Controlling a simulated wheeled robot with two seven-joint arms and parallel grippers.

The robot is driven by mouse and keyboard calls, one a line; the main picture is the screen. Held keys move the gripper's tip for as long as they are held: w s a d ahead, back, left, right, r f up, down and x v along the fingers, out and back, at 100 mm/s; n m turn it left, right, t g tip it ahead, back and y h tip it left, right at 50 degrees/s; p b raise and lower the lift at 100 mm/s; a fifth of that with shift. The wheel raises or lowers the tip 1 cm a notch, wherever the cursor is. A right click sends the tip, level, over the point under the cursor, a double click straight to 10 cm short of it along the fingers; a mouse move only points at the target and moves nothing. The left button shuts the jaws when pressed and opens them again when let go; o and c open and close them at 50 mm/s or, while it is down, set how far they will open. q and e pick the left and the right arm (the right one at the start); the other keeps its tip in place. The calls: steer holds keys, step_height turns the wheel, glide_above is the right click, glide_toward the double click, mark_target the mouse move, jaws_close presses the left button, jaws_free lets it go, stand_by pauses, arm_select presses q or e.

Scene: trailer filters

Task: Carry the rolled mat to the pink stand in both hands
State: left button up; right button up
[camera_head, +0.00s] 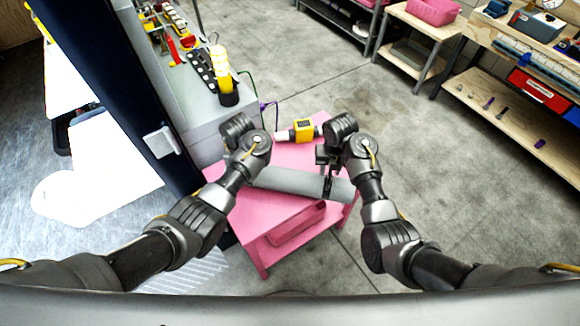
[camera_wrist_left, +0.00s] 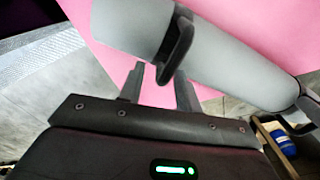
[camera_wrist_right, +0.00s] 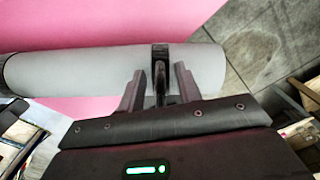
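The rolled mat (camera_head: 297,182) is a grey cylinder with black handles, lying across the top of the pink stand (camera_head: 262,212). My right gripper (camera_head: 327,172) is at the mat's right part. In the right wrist view, its fingers (camera_wrist_right: 158,88) are apart, with a black handle (camera_wrist_right: 161,70) between them and gaps on both sides. My left gripper (camera_wrist_left: 160,88) is at the mat's other end. In the left wrist view its fingers are apart, beside and below another black handle (camera_wrist_left: 177,48). In the head view the left fingers are hidden behind the wrist.
A yellow device (camera_head: 303,130) lies on the stand's far part. A grey bench (camera_head: 205,118) with a yellow lamp (camera_head: 221,70) and a dark post stand at left. Wooden shelves (camera_head: 520,110) line the right. The grey floor between is clear.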

arm_select(q)
steer(key=shift+w+a+r, duration=0.1)
steer(key=shift+w+r, duration=0.15)
steer(key=shift+r, duration=0.25)
arm_select(e)
steer(key=shift+w, duration=0.1)
arm_select(q)
steer(key=shift+s+r, duration=0.2)
steer(key=shift+r, duration=1)
steer(key=shift+s+r, duration=0.1)
steer(key=shift+r, duration=1.9)
arm_select(e)
step_height(320, 180, up, 8)
steer(key=shift+f, duration=0.25)
